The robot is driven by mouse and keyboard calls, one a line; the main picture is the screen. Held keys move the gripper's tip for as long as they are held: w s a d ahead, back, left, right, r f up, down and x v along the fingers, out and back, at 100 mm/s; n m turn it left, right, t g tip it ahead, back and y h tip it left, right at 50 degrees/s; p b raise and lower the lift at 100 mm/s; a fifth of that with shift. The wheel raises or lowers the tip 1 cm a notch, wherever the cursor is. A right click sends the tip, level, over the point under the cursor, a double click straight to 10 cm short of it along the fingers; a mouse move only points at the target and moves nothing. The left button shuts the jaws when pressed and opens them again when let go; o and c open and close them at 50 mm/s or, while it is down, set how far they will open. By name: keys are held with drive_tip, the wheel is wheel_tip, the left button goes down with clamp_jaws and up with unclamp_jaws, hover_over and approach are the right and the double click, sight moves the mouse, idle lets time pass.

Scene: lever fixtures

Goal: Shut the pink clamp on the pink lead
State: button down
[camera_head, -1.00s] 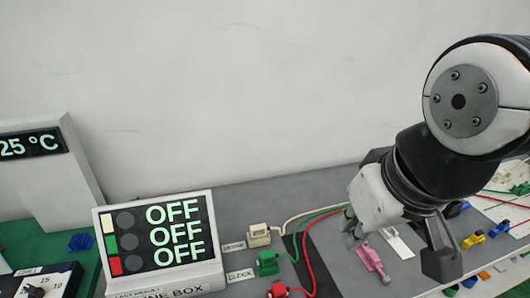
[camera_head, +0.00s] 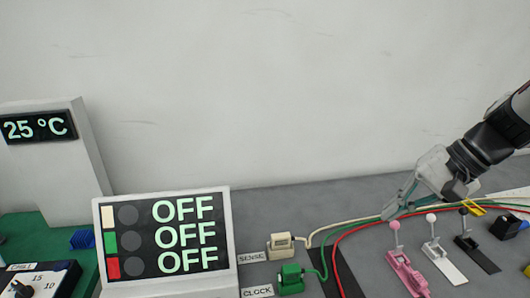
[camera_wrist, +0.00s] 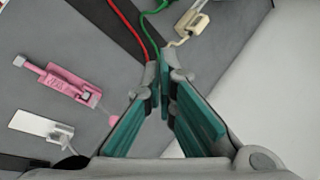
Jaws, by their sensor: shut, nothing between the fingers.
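The pink clamp (camera_head: 407,275) lies on the grey bench at the lower right in the head view. Its lever stands up from the base and ends in a pink ball (camera_head: 395,226). The wrist view shows the same clamp (camera_wrist: 70,82) at the left, with its pink ball (camera_wrist: 115,120) beside the left finger. My gripper (camera_head: 388,214) is above and behind the clamp, close to the ball in the picture. In the wrist view its teal-padded fingers (camera_wrist: 161,78) meet at the tips with nothing between them.
A white clamp (camera_head: 445,264) and a black clamp (camera_head: 478,254) stand to the right with raised levers. Cream, green and red leads curve behind the clamps, passing near my gripper. A display box (camera_head: 165,245) reading OFF stands at the left. A plain wall rises behind.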

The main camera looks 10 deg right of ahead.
drive_tip(key=w+d+f+m+t+y+b, duration=0.1)
drive_tip(key=w+d+f+m+t+b, duration=0.2)
drive_tip(key=d+f, duration=0.45)
drive_tip(key=m+t+b, duration=0.2)
drive_tip(key=m+t, duration=0.1)
approach(395, 236)
drive_tip(key=w+d+r, duration=0.1)
drive_tip(key=w+d, duration=0.1)
drive_tip(key=d, duration=0.2)
drive_tip(key=shift+s+d+r+m, duration=0.1)
drive_tip(key=shift+s+d+m, duration=0.05)
drive_tip(key=shift+d+m, duration=0.15)
drive_tip(key=b+x, duration=0.1)
drive_tip(key=x, duration=0.9)
drive_tip(key=shift+a+r+b, duration=0.1)
drive_tip(key=shift+r+b, duration=0.05)
drive_tip(key=shift+b, duration=0.2)
